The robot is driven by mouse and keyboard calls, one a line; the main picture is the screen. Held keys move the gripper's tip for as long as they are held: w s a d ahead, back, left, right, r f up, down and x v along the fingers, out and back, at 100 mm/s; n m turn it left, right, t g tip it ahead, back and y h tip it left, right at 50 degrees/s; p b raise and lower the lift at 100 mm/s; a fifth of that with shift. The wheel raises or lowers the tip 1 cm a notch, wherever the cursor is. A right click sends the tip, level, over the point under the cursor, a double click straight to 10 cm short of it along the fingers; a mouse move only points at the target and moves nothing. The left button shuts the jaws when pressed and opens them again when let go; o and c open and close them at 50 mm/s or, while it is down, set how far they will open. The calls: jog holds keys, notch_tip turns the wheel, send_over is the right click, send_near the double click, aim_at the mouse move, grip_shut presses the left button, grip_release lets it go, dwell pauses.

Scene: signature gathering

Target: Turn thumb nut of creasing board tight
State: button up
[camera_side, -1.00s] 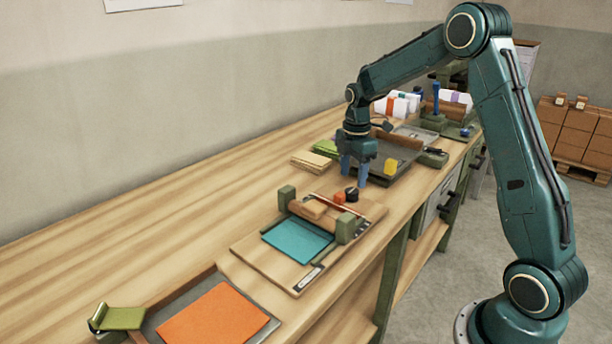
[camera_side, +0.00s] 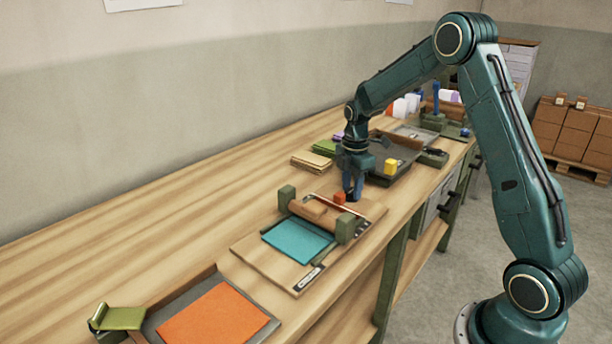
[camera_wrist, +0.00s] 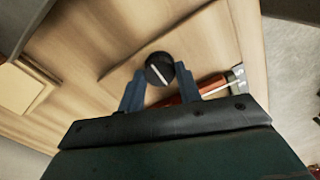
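The creasing board (camera_side: 262,262) is a wooden base with a teal sheet (camera_side: 298,240), green posts and a wooden roller. Its thumb nut appears to be the black round knob (camera_wrist: 159,69) with a white line across its top, near the board's far end. In the side view the knob (camera_side: 351,196) is partly hidden by my gripper (camera_side: 353,187). My gripper's blue fingers point down over the knob. In the wrist view they are open, one on each side of the knob, with a small gap visible. I cannot tell how far down they reach.
A grey tray (camera_side: 405,170) with a yellow block (camera_side: 391,167) lies behind. Pale sheets (camera_side: 311,161) lie to the left. An orange sheet (camera_side: 215,315) is in a front tray. The table's left side is clear.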

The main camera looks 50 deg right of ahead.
jog(key=shift+m, duration=0.4)
jog(key=m, duration=0.8)
jog(key=shift+m, duration=0.3)
jog(key=m, duration=0.4)
jog(key=shift+m, duration=2.3)
jog(key=o, duration=1)
jog(key=shift+n, duration=0.3)
